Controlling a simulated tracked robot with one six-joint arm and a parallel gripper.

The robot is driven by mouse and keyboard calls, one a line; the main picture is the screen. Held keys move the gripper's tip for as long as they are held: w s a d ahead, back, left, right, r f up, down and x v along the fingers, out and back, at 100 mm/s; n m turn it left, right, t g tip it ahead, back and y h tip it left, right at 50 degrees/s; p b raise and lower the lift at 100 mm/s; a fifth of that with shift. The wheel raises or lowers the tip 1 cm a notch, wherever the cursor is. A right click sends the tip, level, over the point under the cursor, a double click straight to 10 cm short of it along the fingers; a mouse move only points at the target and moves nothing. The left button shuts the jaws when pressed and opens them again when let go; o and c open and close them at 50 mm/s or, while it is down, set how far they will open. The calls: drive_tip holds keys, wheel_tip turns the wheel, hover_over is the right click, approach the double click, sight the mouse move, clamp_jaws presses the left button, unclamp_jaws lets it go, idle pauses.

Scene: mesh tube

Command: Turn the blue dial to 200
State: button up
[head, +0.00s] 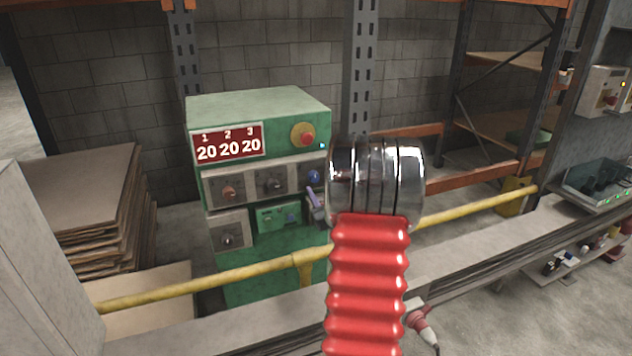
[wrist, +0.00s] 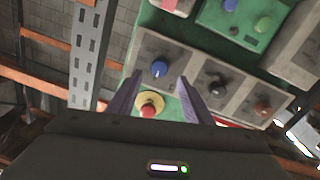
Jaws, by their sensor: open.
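The blue dial (head: 313,177) is on the right of the upper knob row of a green machine. It also shows in the wrist view (wrist: 160,69), with a light mark on its face. My gripper (wrist: 159,79) is open, its two dark fingers spread either side of the dial in that view; I cannot tell whether they touch it. In the head view part of my gripper (head: 316,206) shows just below the dial, and my arm hides the rest. The red display (head: 229,146) reads 20 under each of 1, 2 and 3.
A black dial (head: 273,185) and a reddish dial (head: 229,193) sit left of the blue one. A red stop button (head: 307,139) is above. A yellow rail (head: 215,280) runs in front of the machine. Stacked boards (head: 85,205) stand left.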

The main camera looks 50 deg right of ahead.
sight(315, 178)
drive_tip(key=shift+x, duration=3)
drive_tip(key=shift+c, duration=0.3)
drive_tip(key=c, duration=1)
